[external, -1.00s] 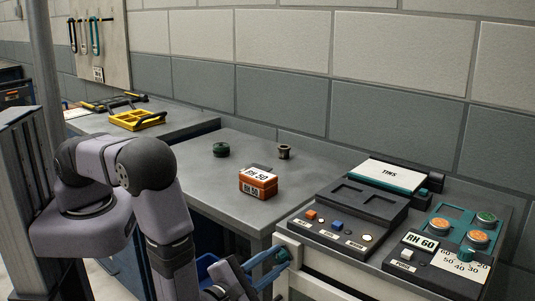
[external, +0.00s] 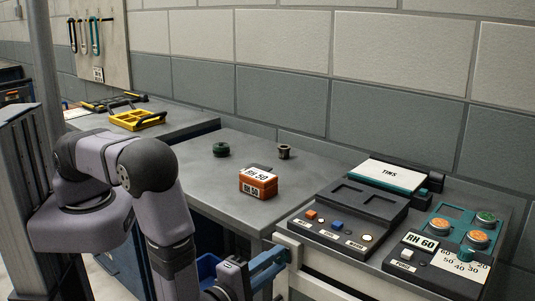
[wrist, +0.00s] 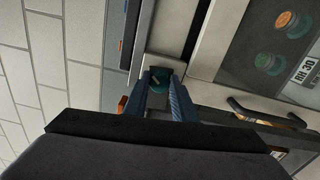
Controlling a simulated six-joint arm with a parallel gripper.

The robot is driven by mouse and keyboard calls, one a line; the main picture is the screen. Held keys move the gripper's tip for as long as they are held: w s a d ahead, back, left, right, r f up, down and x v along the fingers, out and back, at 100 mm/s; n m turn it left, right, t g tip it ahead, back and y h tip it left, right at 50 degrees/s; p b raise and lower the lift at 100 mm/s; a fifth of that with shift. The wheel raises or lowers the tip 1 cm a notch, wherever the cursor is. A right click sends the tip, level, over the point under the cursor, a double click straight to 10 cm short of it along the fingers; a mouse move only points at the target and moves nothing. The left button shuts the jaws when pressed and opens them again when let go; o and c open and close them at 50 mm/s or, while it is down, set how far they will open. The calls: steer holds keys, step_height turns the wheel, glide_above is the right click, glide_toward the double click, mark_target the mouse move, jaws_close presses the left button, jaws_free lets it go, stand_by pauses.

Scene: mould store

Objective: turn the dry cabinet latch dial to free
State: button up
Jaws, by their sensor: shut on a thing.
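The latch dial (wrist: 160,75) is a small dark teal knob on a pale panel of the dry cabinet (wrist: 212,95), seen in the wrist view. My gripper (wrist: 161,82) has its two blue fingers on either side of the dial and is shut on it. A small pale mark shows on the dial, but I cannot read its setting. In the external view my gripper (external: 284,257) reaches the cabinet's pale front at the bench's right end. There the fingers hide the dial.
In the external view, an orange RH 50 box (external: 258,183) stands on the grey bench (external: 215,195). A control panel (external: 345,225) with buttons stands above the cabinet front.

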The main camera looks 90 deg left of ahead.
stand_by(0.3)
steer(key=o, duration=1)
steer(key=shift+o, duration=0.2)
steer(key=b+v, duration=0.2)
steer(key=v, duration=0.5)
steer(key=shift+s, duration=0.2)
steer(key=shift+d, duration=0.15)
